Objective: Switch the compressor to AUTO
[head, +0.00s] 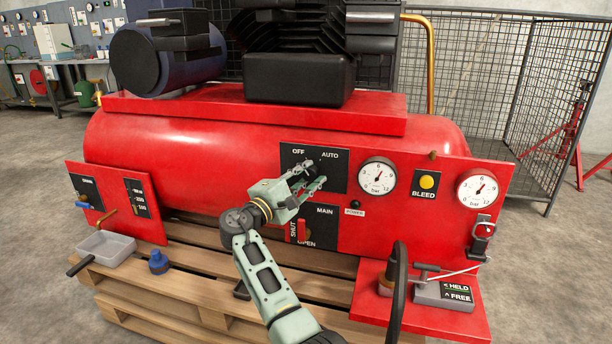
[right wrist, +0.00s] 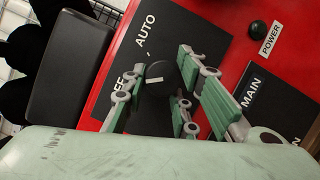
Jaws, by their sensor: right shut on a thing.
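The red compressor (head: 190,150) fills the middle of the head view. Its black selector plate (head: 338,181) carries the words OFF at left and AUTO at right. My right gripper (head: 312,183) reaches the plate and is shut on the black selector knob, which its fingers partly hide in the head view. In the right wrist view the knob (right wrist: 158,72) sits between the fingers (right wrist: 160,92), its white mark lying roughly toward the OFF word, which a finger partly covers. The AUTO word is clear there. My left gripper is not in view.
Below are the MAIN plate with a red lever (head: 301,230) and a dark POWER lamp (right wrist: 257,27). Gauges (head: 376,177) and a yellow BLEED button (head: 427,180) are to the right. A grey tray (head: 107,246) and blue bottle (head: 158,262) are at the front left.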

